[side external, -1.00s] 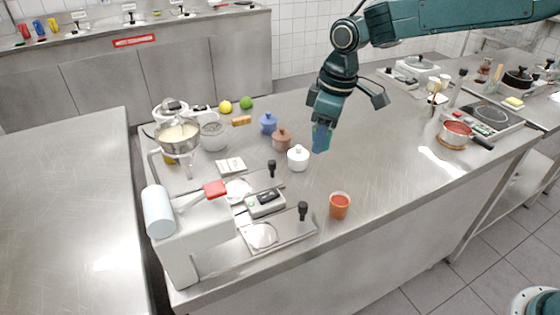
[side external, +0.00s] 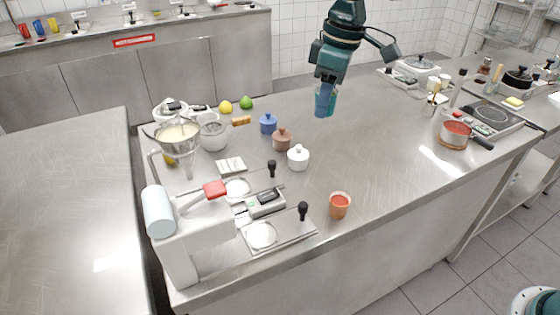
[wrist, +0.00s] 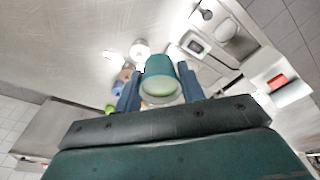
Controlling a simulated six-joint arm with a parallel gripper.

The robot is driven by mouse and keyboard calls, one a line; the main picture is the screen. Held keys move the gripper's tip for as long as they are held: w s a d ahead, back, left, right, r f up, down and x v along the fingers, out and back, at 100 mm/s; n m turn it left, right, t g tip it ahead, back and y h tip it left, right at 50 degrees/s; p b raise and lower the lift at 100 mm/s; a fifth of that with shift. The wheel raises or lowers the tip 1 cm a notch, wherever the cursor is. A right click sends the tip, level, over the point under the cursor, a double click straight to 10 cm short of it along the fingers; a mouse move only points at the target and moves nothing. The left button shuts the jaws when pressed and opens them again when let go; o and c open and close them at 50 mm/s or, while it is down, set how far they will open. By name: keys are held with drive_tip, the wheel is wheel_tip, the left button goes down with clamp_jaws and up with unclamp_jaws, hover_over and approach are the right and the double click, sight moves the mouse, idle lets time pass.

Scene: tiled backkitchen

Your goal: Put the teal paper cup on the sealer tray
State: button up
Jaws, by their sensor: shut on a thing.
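My gripper (side external: 324,108) is shut on the teal paper cup (wrist: 160,72), in the air above the far middle of the steel counter. In the wrist view the cup sits between the two blue fingers, with its pale rim toward the camera. In the side view a finger hides most of the cup. A white sealer (side external: 205,235) with a film roll and red handle stands at the near left. A flat metal tray (side external: 283,236) with a round pale seat and black knob extends from it, its seat empty. A similar plate lies behind it.
An orange cup (side external: 340,205) stands right of the tray. A white lidded pot (side external: 298,158), a brown pot (side external: 282,139) and a blue pot (side external: 268,123) stand behind. A small grey device (side external: 265,203) lies between the plates. The counter's right middle is clear.

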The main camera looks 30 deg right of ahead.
drive_tip(key=s+a+f+n, duration=0.3)
drive_tip(key=a+f+n, duration=0.3)
drive_tip(key=a+f, duration=0.25)
drive_tip(key=n+g, duration=0.2)
drive_tip(key=n, duration=0.4)
hover_over(260, 237)
drive_tip(key=shift+y, duration=0.3)
drive_tip(key=f, duration=0.6)
drive_tip(key=shift+w+d+f, duration=0.1)
drive_tip(key=shift+d+f, duration=0.15)
drive_tip(key=shift+f, duration=0.05)
drive_tip(key=shift+f, duration=0.15)
drive_tip(key=shift+f, duration=1.55)
drive_tip(key=shift+f, duration=0.2)
drive_tip(key=o, duration=1.4)
